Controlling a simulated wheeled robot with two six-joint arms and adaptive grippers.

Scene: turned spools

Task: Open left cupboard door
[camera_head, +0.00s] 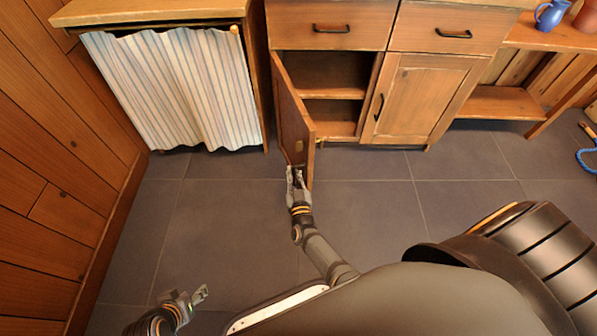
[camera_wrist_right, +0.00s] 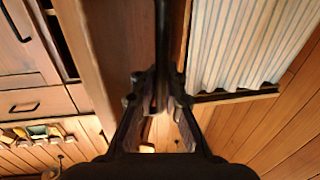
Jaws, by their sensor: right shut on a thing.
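The left cupboard door (camera_head: 294,121) stands swung wide open, its edge pointing out into the room. The shelf interior (camera_head: 333,85) of the cupboard shows behind it. My right gripper (camera_head: 295,175) is at the door's lower free end, shut on the door's handle. In the right wrist view the dark handle (camera_wrist_right: 161,40) runs as a vertical bar down between the fingers (camera_wrist_right: 160,95). In the head view the handle is mostly hidden by the door and gripper. My left gripper (camera_head: 200,294) is low at the left, away from the cupboard, over bare floor; its finger opening is unclear.
The right cupboard door (camera_head: 419,98) is closed, with drawers (camera_head: 334,25) above. A striped curtain (camera_head: 173,88) hangs under a counter left of the open door. A wooden wall (camera_head: 55,160) bounds the left side. The tiled floor (camera_head: 225,230) before the cupboard is clear.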

